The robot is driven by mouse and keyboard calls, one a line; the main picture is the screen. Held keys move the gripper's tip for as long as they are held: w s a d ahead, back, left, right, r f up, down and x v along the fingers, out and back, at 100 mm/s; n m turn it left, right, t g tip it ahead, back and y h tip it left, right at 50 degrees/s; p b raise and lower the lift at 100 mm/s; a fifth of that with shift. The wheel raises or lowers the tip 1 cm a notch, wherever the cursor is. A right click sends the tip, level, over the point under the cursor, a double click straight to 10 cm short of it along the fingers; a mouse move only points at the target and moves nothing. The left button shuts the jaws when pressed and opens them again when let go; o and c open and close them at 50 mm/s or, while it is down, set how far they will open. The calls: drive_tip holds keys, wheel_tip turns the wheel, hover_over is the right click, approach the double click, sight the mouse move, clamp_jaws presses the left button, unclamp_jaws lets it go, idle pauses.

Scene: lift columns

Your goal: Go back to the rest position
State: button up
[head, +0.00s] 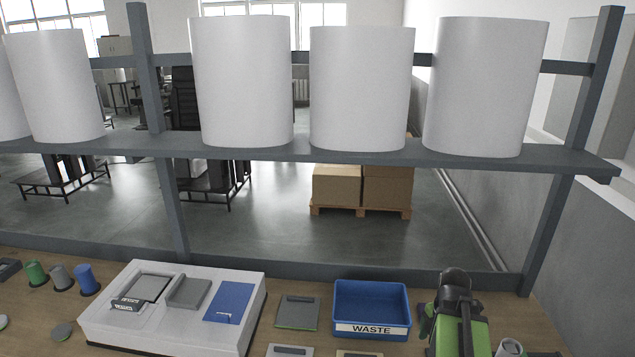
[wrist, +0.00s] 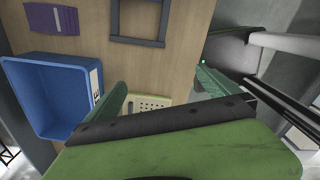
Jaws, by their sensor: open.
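In the wrist view my gripper (wrist: 162,92) shows two green fingers set wide apart with nothing between them. It is open and empty above the wooden table. In the head view my green and black arm (head: 458,318) stands at the lower right, just right of the blue WASTE bin (head: 372,308). The fingers are mostly hidden there. The blue bin also shows in the wrist view (wrist: 42,98), left of my gripper, apart from it.
A white station (head: 165,340) with grey and blue panels stands left of the bin. Green, grey and blue cylinders (head: 86,280) stand at the far left. A shelf (head: 300,153) with several large white cylinders spans above. A pale slotted piece (wrist: 152,104) lies beyond the fingers.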

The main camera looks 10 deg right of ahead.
drive_tip(key=w+a+f+m+b, duration=0.2)
drive_tip(key=w+a+m, duration=0.1)
drive_tip(key=a+m, duration=0.6)
drive_tip(key=w+a+f+m+b, duration=0.3)
drive_tip(key=a+m, duration=0.6)
drive_tip(key=a, duration=0.9)
drive_tip(key=shift+w+a+f+m, duration=0.15)
drive_tip(key=shift+a+f+m, duration=0.1)
drive_tip(key=shift+f+m, duration=0.15)
